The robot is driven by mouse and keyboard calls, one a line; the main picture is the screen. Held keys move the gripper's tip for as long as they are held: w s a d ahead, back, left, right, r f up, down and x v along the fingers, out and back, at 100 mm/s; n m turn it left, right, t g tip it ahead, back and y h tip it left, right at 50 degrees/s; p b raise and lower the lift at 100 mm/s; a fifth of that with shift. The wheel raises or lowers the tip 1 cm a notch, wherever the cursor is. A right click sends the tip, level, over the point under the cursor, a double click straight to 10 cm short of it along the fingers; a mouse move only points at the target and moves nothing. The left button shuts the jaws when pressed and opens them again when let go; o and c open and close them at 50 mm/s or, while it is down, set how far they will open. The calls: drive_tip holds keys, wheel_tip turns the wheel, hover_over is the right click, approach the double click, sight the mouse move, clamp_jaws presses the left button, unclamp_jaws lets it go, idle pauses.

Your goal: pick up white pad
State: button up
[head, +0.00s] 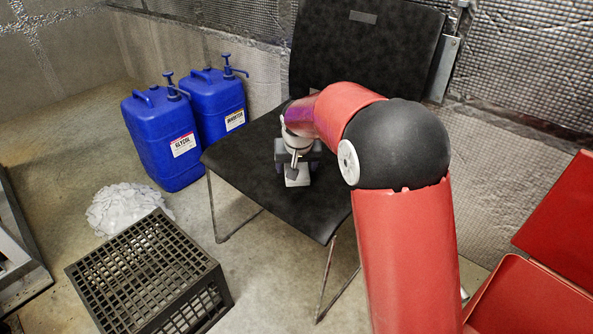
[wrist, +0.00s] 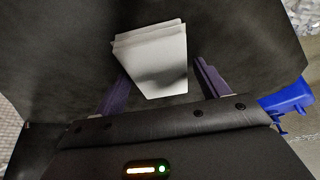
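The white pad (wrist: 153,62) looks like a small stack of white sheets or layers. It lies on the black chair seat (head: 250,165), and part of it shows below my gripper in the head view (head: 298,180). My gripper (head: 297,160) is over the seat, pointing down. In the wrist view my gripper (wrist: 161,72) is open, with one purple-grey finger to the left of the pad and one to the right. Gaps show between the fingers and the pad's sides. The exact height of the fingertips above the seat is unclear.
The chair's backrest (head: 365,45) rises behind my arm. Two blue jugs (head: 163,140) (head: 215,100) with pumps stand left of the chair. A black slotted crate (head: 145,270) and a crumpled white heap (head: 122,205) are on the floor. Red chairs (head: 535,295) are at the right.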

drive_tip(key=c, duration=0.8)
wheel_tip(320, 180, up, 20)
drive_tip(key=p, duration=0.3)
drive_tip(key=shift+p, duration=0.3)
drive_tip(key=o, duration=0.4)
drive_tip(key=shift+c, duration=1.3)
drive_tip(key=shift+s, duration=0.1)
